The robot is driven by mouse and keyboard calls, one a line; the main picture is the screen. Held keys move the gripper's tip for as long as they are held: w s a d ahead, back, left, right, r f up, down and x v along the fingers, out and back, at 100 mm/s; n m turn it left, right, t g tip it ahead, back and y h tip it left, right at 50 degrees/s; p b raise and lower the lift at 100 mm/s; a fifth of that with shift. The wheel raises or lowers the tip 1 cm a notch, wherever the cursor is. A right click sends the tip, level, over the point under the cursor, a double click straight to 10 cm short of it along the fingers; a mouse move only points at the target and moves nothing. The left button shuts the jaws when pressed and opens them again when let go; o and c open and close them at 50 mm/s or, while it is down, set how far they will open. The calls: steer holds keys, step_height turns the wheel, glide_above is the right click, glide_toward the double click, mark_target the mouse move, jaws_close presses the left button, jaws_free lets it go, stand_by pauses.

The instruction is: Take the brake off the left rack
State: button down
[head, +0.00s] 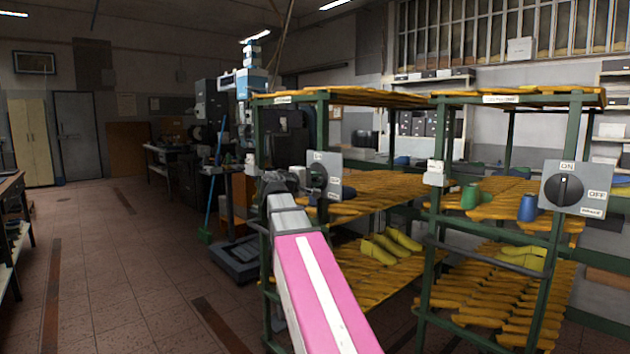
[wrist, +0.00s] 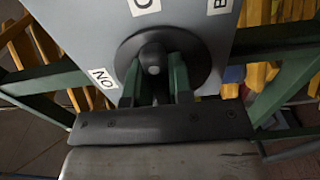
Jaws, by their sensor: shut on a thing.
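The left rack (head: 323,225) is a green metal frame with wooden slat shelves. My gripper (head: 312,180) is at that panel, at the end of my pink and white arm. In the wrist view, my gripper (wrist: 156,88) has its two fingers shut on the round dark knob (wrist: 153,57), one on each side. The panel (wrist: 85,25) fills the upper part there, with an ON label at left and others partly cut off. The fingers partly hide the knob, so its setting is unclear.
The right rack (head: 548,285) stands close beside, with its own grey ON/OFF panel (head: 576,189), knob pointing to ON. Yellow lasts (head: 385,248) lie on the left rack's lower shelf. Green (head: 470,197) and blue (head: 528,208) lasts stand on the right rack. Floor at left is clear.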

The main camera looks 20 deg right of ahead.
steer(key=c, duration=1)
jaws_free()
steer(key=v, duration=1.1)
steer(key=shift+f, duration=0.1)
step_height(320, 180, down, 28)
steer(key=s+a+g+y, duration=0.1)
steer(key=g+y, duration=0.1)
steer(key=y, duration=0.6)
steer(key=s+a+f+m+g+y, duration=0.1)
steer(key=s+a+f+y, duration=0.2)
steer(key=f, duration=0.5)
steer(key=s+a+f+m+g+y, duration=0.1)
steer(key=s+a+f+y, duration=0.2)
steer(key=f, duration=0.6)
steer(key=s+a+f+m+g+y, duration=0.1)
steer(key=s+a+f+g+y, duration=0.1)
steer(key=s+f, duration=0.4)
steer(key=shift+s+a+f+m+y, duration=0.1)
steer(key=shift+a+f+m+y, duration=0.05)
steer(key=shift+f, duration=0.35)
steer(key=shift+s+a+f+m+y, duration=0.1)
steer(key=shift+s+a+f+y, duration=0.1)
steer(key=shift+f, duration=0.25)
steer(key=shift+s+a+f+m+y, duration=0.1)
steer(key=shift+a+f+m+y, duration=0.05)
steer(key=shift+f, duration=0.35)
